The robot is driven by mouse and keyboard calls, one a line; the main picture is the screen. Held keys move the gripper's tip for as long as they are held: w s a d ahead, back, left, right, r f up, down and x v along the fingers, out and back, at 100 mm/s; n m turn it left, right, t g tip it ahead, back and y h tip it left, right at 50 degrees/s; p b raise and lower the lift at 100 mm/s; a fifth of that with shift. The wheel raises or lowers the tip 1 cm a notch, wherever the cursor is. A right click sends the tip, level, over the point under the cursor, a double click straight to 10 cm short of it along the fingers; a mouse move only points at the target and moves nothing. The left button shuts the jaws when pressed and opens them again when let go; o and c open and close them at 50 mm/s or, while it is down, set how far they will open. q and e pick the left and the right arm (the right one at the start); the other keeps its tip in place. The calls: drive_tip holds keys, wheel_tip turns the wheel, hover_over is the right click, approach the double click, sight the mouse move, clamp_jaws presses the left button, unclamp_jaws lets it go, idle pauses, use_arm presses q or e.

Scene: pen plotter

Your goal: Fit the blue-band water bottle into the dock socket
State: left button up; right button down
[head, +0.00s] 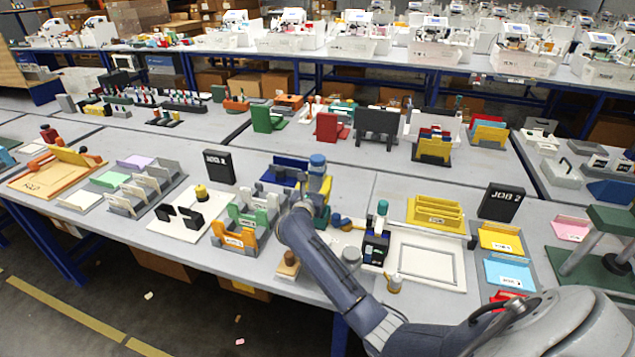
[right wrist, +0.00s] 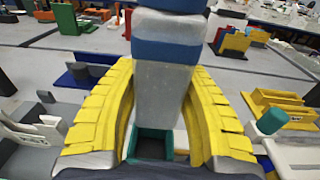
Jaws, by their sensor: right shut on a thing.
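The water bottle (right wrist: 165,85) is pale grey with a blue band and stands roughly upright in the right wrist view. In the head view its blue top (head: 317,161) shows above my right gripper (head: 320,185). The yellow-padded fingers of this gripper, also in the right wrist view (right wrist: 165,110), are shut on the bottle from both sides. A dark green square socket (right wrist: 153,146) shows directly at the bottle's lower end. I cannot tell whether the bottle's end is inside it or just above. In the head view the green dock (head: 322,214) is mostly hidden behind my gripper and arm. My left gripper is out of view.
A green and orange rack (head: 240,235) stands left of the dock, and a blue holder (head: 290,170) behind it. To the right are a dark box with a green-capped item (head: 376,245), a white framed board (head: 425,262) and a yellow tray (head: 436,213). The table is crowded.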

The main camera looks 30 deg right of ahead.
drive_tip(key=shift+f, duration=2.8)
drive_tip(key=shift+f, duration=1.65)
drive_tip(key=shift+f, duration=0.15)
